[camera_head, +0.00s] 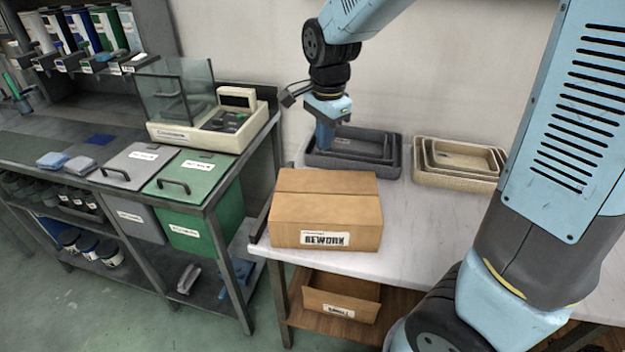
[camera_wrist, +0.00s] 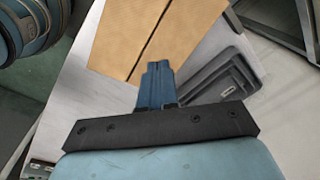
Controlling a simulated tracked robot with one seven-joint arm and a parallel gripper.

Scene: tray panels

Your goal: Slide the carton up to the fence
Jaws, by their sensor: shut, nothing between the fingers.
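The carton (camera_head: 325,215) is a closed brown cardboard box with a "REWORK" label, upright at the front left of the white tabletop. Its taped top (camera_wrist: 155,35) fills the upper middle of the wrist view. My gripper (camera_head: 325,148) points down just behind the carton, in front of the dark grey trays. In the wrist view its blue fingers (camera_wrist: 158,68) are together and empty, with the tips close to the carton's edge. I cannot tell whether they touch it.
Nested dark grey trays (camera_head: 385,150) stand behind the carton, and nested beige trays (camera_head: 460,160) stand to their right. The white tabletop (camera_head: 440,220) is clear right of the carton. A bench with a scale (camera_head: 215,120) stands left. An open box (camera_head: 340,295) sits below.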

